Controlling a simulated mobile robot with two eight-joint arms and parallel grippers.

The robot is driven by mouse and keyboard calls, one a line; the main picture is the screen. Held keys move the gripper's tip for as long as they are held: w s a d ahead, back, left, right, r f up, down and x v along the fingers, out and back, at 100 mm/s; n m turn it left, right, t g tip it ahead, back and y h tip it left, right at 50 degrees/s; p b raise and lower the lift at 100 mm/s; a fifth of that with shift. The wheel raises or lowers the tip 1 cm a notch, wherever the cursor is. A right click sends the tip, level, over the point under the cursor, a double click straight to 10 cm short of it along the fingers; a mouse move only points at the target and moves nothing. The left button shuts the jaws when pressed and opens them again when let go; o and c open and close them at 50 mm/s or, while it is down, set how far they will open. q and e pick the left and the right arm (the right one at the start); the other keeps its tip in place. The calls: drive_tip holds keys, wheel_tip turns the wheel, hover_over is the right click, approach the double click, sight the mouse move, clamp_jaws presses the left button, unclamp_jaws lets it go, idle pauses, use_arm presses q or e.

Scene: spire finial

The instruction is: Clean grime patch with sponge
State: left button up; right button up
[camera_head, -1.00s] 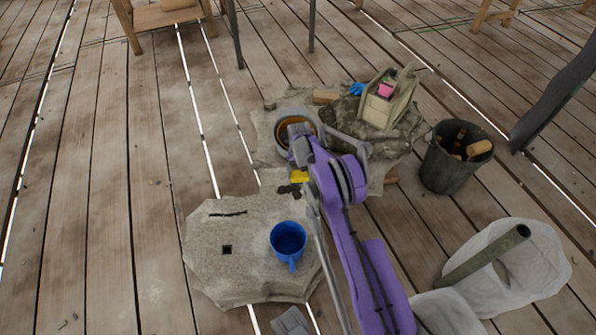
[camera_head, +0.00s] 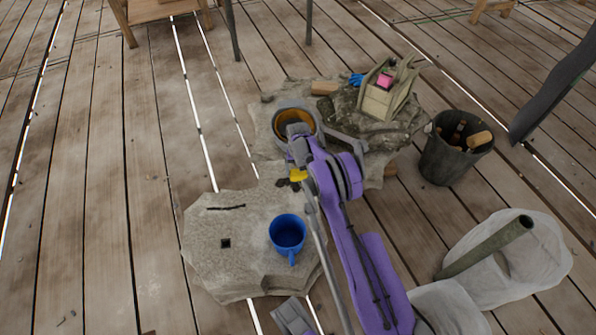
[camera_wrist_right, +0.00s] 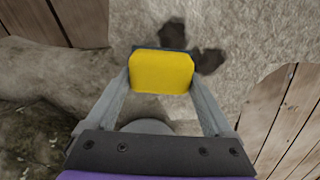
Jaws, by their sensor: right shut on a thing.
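My right gripper (camera_head: 297,160) is shut on a yellow sponge (camera_head: 298,174). In the right wrist view the sponge (camera_wrist_right: 161,72) sits between the two grey fingers, with a dark edge along its far side. The dark grime patch (camera_head: 283,183) lies on the pale stone slab (camera_head: 205,225), close to its far edge. In the wrist view dark grime (camera_wrist_right: 208,62) shows beyond and to the right of the sponge, which hides part of it. I cannot tell whether the sponge touches the stone. My left gripper is not clearly seen.
A blue mug (camera_head: 287,233) stands on the slab near the grime, beside a small square hole (camera_head: 225,243). Behind are a grey bucket-like ring (camera_head: 292,118), a wooden tool caddy (camera_head: 388,95) and a dark bucket (camera_head: 455,150). The plank floor at left is mostly clear.

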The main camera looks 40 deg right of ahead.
sight(291, 171)
drive_tip(key=shift+f+b, duration=0.65)
drive_tip(key=shift+f, duration=0.1)
idle(0.6)
drive_tip(key=shift+w+a+b, duration=0.35)
drive_tip(key=shift+w+a, duration=0.05)
drive_tip(key=shift+a, duration=0.2)
drive_tip(key=shift+w+a+b, duration=0.3)
drive_tip(key=shift+w+a, duration=0.05)
drive_tip(key=shift+a, duration=0.25)
drive_tip(key=shift+w+a, duration=0.1)
drive_tip(key=shift+a, duration=0.05)
drive_tip(key=shift+a, duration=0.1)
drive_tip(key=shift+w+a+b, duration=0.55)
drive_tip(key=shift+w+a, duration=0.25)
drive_tip(key=shift+a, duration=0.35)
drive_tip(key=shift+w+a+b, duration=0.2)
drive_tip(key=shift+w+a, duration=0.2)
drive_tip(key=shift+a, duration=0.2)
drive_tip(key=shift+w+a+b, duration=0.2)
drive_tip(key=shift+w+a, duration=0.15)
drive_tip(key=shift+a, duration=0.2)
drive_tip(key=shift+s+a+p, duration=0.65)
drive_tip(key=shift+s+a, duration=0.25)
drive_tip(key=shift+s, duration=0.3)
